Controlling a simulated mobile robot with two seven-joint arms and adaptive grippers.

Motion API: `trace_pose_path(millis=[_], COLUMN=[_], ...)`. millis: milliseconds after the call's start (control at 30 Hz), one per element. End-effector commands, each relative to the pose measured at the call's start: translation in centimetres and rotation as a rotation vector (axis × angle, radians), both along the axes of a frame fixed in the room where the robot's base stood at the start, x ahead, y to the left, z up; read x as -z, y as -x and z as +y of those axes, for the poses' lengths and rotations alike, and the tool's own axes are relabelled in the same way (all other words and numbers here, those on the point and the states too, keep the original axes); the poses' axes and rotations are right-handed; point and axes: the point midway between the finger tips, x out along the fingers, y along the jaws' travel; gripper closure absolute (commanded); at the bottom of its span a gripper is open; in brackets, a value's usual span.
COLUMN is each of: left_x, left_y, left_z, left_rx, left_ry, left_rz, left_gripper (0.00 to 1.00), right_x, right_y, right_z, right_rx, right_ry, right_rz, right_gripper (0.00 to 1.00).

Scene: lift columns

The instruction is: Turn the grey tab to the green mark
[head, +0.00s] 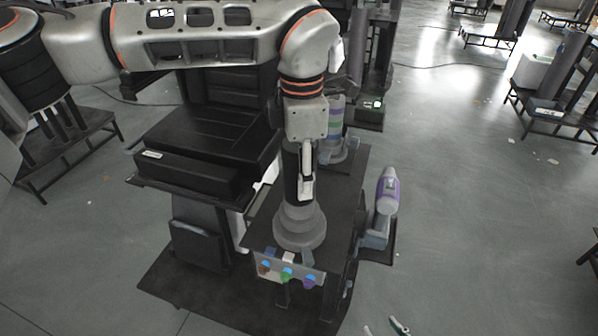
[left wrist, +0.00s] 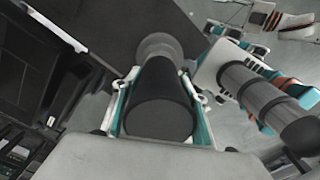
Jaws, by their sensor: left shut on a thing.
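In the head view a dark upright column (head: 292,188) stands on a round stepped grey base (head: 300,228) on a black platform. A small grey tab (head: 308,258) sticks out at the front of this base, on the side towards the purple mark. Below it, a pale front panel carries an orange mark (head: 263,269), a green mark (head: 287,273) and a purple mark (head: 309,281). My left gripper (head: 305,165) comes down from above and is shut on the dark column. In the left wrist view its teal and white fingers flank the column (left wrist: 160,105).
A banded column (head: 336,115) stands just behind on the same platform. A purple and grey device (head: 388,190) stands at the platform's right. A black boxy unit (head: 205,155) stands close on the left. Open grey floor (head: 470,200) lies to the right.

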Motion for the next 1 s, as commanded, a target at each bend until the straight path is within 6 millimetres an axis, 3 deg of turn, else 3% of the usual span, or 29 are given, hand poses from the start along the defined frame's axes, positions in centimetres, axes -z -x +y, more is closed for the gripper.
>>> trace_pose_path(millis=[33,67,100,567,1000], left_x=[-0.1,-0.1,-0.1,-0.8,-8.9], left_y=[-0.1,-0.1,-0.1,-0.1,-0.1], left_z=[0.0,0.0,0.0,0.0,0.0], left_rx=[-0.001,-0.001,-0.001,0.0,-0.002], left_ry=[0.001,0.001,0.001,0.0,0.001], left_rz=[-0.002,-0.002,-0.002,-0.003,-0.006], left_gripper=[0.96,0.52,0.42,0.4,0.4], right_x=[0.0,0.0,0.0,0.1,0.0], right_y=[0.0,0.0,0.0,0.1,0.0], right_z=[0.0,0.0,0.0,-0.1,0.0], right_rx=[0.0,0.0,0.0,0.001,0.001], right_ry=[0.0,0.0,0.0,0.002,0.0], right_rz=[0.0,0.0,0.0,0.002,0.001], right_gripper=[0.6,0.6,0.6,0.6,0.6])
